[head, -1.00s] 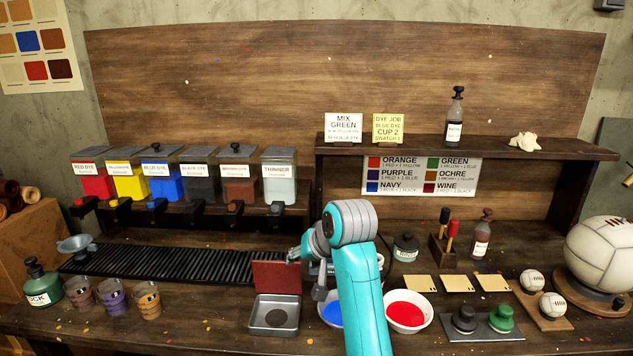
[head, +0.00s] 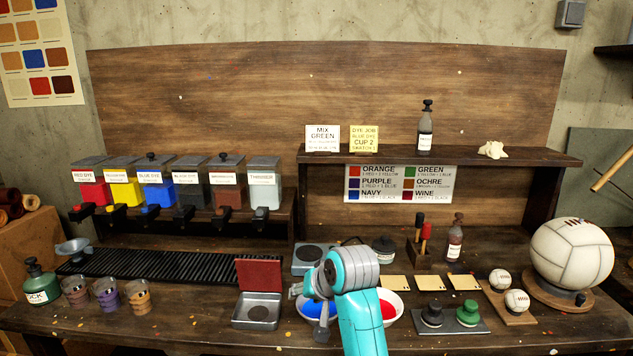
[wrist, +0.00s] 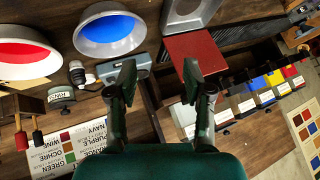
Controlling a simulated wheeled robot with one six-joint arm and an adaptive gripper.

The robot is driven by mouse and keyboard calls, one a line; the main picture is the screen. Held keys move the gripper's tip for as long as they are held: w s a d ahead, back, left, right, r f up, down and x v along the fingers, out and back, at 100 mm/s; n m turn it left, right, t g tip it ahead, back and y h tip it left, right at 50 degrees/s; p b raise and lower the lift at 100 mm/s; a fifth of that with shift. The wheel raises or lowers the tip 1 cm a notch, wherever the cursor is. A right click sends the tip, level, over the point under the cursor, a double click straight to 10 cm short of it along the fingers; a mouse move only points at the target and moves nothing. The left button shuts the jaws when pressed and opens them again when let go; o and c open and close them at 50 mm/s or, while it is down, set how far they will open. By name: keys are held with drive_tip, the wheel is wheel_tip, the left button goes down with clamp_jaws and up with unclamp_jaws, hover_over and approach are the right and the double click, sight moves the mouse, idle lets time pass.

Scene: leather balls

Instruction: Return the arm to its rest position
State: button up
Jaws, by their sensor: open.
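My turquoise arm (head: 360,310) rises from the bottom middle of the head view, with its wrist folded over the bench. My gripper (wrist: 158,80) shows in the wrist view with its two dark fingers spread apart and nothing between them. In the head view the gripper is small and mostly hidden by my wrist. The blue dye bowl (wrist: 108,30) and the red dye bowl (wrist: 25,55) are to the left of the fingers in the wrist view. The open metal tin with a red lid (wrist: 195,52) lies just beyond the right finger.
Dye dispensers (head: 150,188) stand at the back left above a black ridged mat (head: 170,262). Several cups stand at the front left. A scale (head: 314,257) is behind my wrist. A stitched ball (head: 570,252) on a stand is at right. The shelf (head: 440,156) is above the bench.

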drive_tip(key=s+d+f+t, duration=0.1)
drive_tip(key=s+d+f, duration=0.2)
drive_tip(key=s+f, duration=0.35)
drive_tip(key=s+d+f+m+t+h, duration=0.1)
drive_tip(key=s+d+f, duration=0.2)
drive_tip(key=f, duration=0.6)
drive_tip(key=s+d+f+t, duration=0.1)
drive_tip(key=s+d+f, duration=0.2)
drive_tip(key=s+f, duration=0.35)
drive_tip(key=s+d+f+t+h, duration=0.1)
drive_tip(key=s+d+f, duration=0.25)
drive_tip(key=s, duration=0.45)
drive_tip(key=s+d+f+t+h, duration=0.1)
drive_tip(key=s+d+f, duration=0.25)
drive_tip(key=s, duration=0.45)
drive_tip(key=s+d+r+t, duration=0.1)
drive_tip(key=s+r, duration=0.3)
drive_tip(key=s, duration=0.4)
drive_tip(key=s+d+r+h, duration=0.1)
drive_tip(key=s+d+r, duration=0.1)
drive_tip(key=s+r, duration=0.3)
drive_tip(key=s+d+r+t, duration=0.1)
drive_tip(key=s+r, duration=0.4)
drive_tip(key=s, duration=0.7)
drive_tip(key=shift+s+d+t, duration=0.2)
drive_tip(key=shift+d+t, duration=0.1)
